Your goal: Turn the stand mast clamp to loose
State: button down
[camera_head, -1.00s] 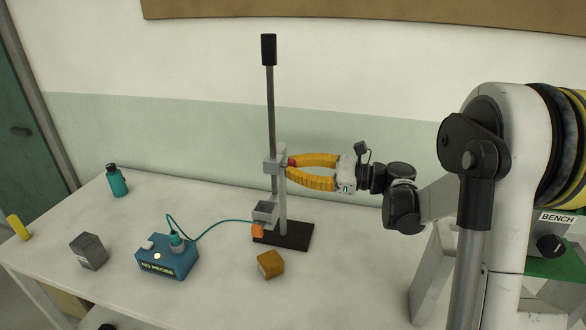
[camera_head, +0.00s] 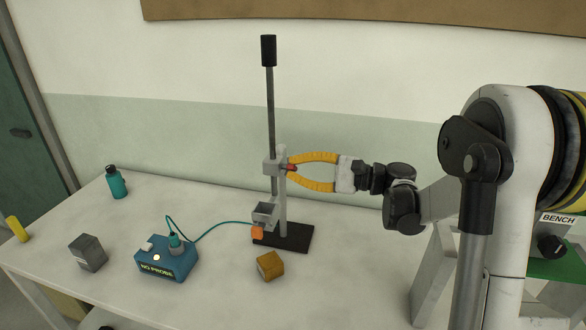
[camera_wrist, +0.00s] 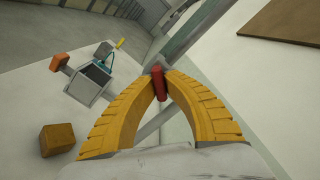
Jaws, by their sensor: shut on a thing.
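The stand has a dark mast (camera_head: 271,110) with a black top, a light upright and a black base (camera_head: 290,238) on the bench. The grey mast clamp (camera_head: 270,166) sits around the mast, with a small red lever (camera_wrist: 158,84) on its right side. My gripper (camera_head: 290,167) reaches in from the right, its yellow fingers bowed and their tips shut on the red lever. In the wrist view my gripper (camera_wrist: 160,75) has the lever between its two fingertips. The fingertips hide part of the lever in the head view.
A grey open box (camera_head: 265,213) with an orange block (camera_head: 257,231) hangs low on the stand. A blue NO PROBE unit (camera_head: 167,260), cabled to the stand, a wooden cube (camera_head: 270,265), a grey block (camera_head: 88,252) and a teal bottle (camera_head: 116,182) stand on the bench (camera_head: 340,270).

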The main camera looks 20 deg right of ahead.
dwell(0.4)
jog(key=c, duration=1.5)
grip_release()
jog(key=shift+o, duration=0.2)
jog(key=v, duration=1.2)
